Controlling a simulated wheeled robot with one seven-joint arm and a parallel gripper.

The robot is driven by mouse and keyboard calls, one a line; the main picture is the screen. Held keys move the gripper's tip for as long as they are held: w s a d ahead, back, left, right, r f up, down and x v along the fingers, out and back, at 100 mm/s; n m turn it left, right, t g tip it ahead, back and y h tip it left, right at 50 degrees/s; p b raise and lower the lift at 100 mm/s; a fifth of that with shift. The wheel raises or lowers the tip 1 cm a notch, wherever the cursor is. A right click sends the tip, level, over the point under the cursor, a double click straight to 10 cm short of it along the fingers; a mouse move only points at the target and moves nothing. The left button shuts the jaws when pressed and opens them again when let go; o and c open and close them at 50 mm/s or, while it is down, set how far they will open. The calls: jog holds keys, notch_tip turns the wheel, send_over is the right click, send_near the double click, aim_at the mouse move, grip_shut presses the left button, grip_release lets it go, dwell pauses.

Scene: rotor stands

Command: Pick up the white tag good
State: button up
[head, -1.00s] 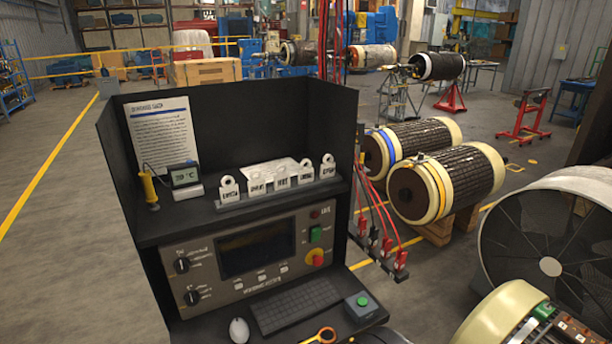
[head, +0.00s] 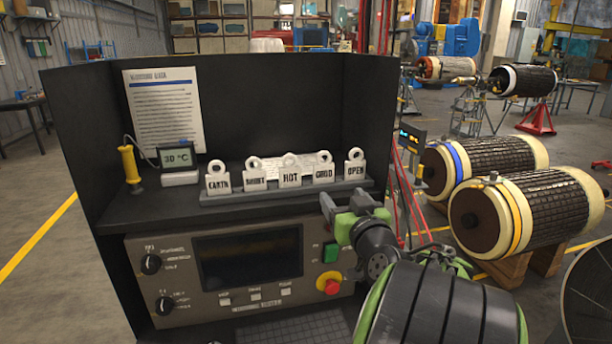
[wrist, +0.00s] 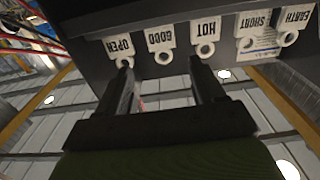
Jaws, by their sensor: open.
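The white tag good (head: 323,170) stands in a row of white tags with ring tops on a dark rack (head: 290,192) on the bench shelf. It is between the hot tag (head: 290,174) and the open tag (head: 355,167). In the wrist view the row appears upside down, and the good tag (wrist: 161,41) shows beyond the gap between my fingers. My gripper (head: 350,204) is open and empty, in front of and below the right end of the rack. In the wrist view, my gripper (wrist: 163,70) has both fingers apart and touches no tag that I can see.
The earth tag (head: 217,181) and short tag (head: 255,177) are farther left. A thermometer display (head: 177,157) and yellow-handled probe (head: 130,165) stand left of the rack. The black side wall (head: 372,130) bounds the shelf at right. The control panel (head: 248,255) lies below.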

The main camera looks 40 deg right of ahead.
jog(key=p, duration=0.2)
send_near(324, 172)
jog(key=x, duration=0.5)
jog(key=shift+d+f, duration=0.1)
jog(key=shift+d, duration=0.05)
jog(key=p+x, duration=0.2)
jog(key=x, duration=0.3)
jog(key=shift+w+d, duration=0.15)
jog(key=shift+w, duration=0.2)
jog(key=shift+s, duration=0.15)
jog(key=shift+c, duration=0.8)
jog(key=c, duration=0.3)
